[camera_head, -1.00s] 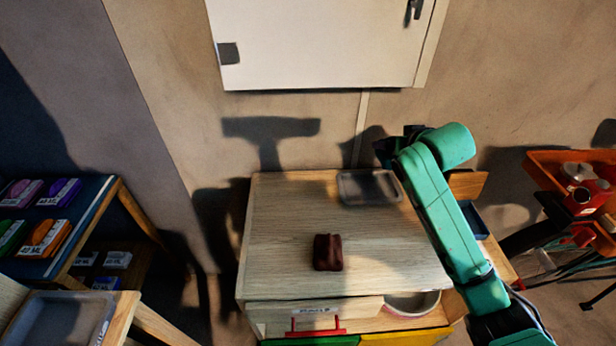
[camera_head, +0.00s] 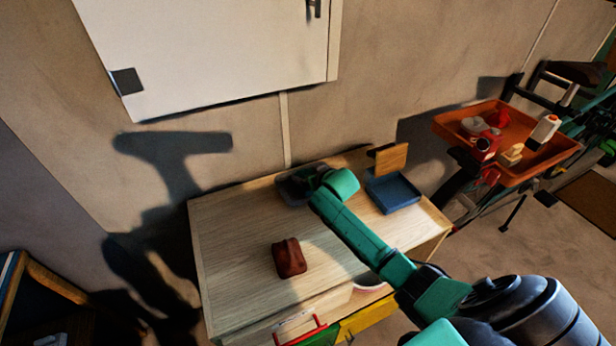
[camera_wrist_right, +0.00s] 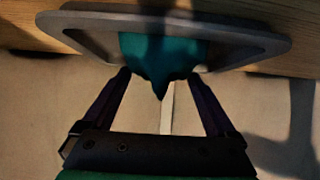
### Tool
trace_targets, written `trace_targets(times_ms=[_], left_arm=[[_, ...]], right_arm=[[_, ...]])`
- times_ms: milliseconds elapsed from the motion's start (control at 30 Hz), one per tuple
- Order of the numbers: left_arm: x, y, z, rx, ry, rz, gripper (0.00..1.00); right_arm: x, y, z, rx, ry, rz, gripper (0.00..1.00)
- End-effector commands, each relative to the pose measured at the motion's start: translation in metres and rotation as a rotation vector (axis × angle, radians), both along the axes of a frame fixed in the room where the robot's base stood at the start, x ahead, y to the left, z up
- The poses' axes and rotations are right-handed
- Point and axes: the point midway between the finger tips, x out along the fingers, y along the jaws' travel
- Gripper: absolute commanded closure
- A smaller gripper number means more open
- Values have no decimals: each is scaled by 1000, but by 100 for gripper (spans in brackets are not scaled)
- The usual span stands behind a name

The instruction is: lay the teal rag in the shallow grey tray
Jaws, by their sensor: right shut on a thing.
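The teal rag (camera_wrist_right: 160,52) shows in the right wrist view between my right gripper's fingers (camera_wrist_right: 160,78), which are shut on it. The rag lies across the near rim of the shallow grey tray (camera_wrist_right: 85,22), with a pointed end hanging past the rim. Whether its far part touches the tray floor I cannot tell. In the head view the grey tray (camera_head: 291,195) sits at the back of the wooden table, partly hidden by my right gripper and teal arm. The rag is hidden there. My left gripper is out of view.
A dark red-brown block-like object (camera_head: 290,258) sits on the wooden tabletop (camera_head: 235,235). A blue tray (camera_head: 394,194) is right of the grey one, with an upright wooden board (camera_head: 391,157) behind it. An orange tray (camera_head: 452,124) with several items stands farther right. The table's left part is clear.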

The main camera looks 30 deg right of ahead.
Motion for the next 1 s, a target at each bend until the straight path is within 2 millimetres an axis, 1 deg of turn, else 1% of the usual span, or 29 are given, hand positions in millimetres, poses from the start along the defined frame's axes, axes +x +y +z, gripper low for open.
trace_targets(times_ms=[33,67,267,367,400,600,733,867,1000], left_arm=[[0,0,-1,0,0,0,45],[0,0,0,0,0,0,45],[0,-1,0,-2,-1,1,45],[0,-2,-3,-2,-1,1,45],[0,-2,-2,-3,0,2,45],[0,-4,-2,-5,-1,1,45],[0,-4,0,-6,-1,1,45],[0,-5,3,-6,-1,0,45],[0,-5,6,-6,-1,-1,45]], right_arm=[[0,1,-6,1,0,1,72],[0,1,-7,1,-1,1,72],[0,1,-7,1,-2,1,72],[0,1,-10,1,-2,1,72],[0,1,-10,1,-2,1,0],[0,1,-9,1,-1,1,0],[-1,1,-5,1,-1,1,0],[-14,0,2,0,0,1,0],[-35,1,17,-1,-1,3,0]])
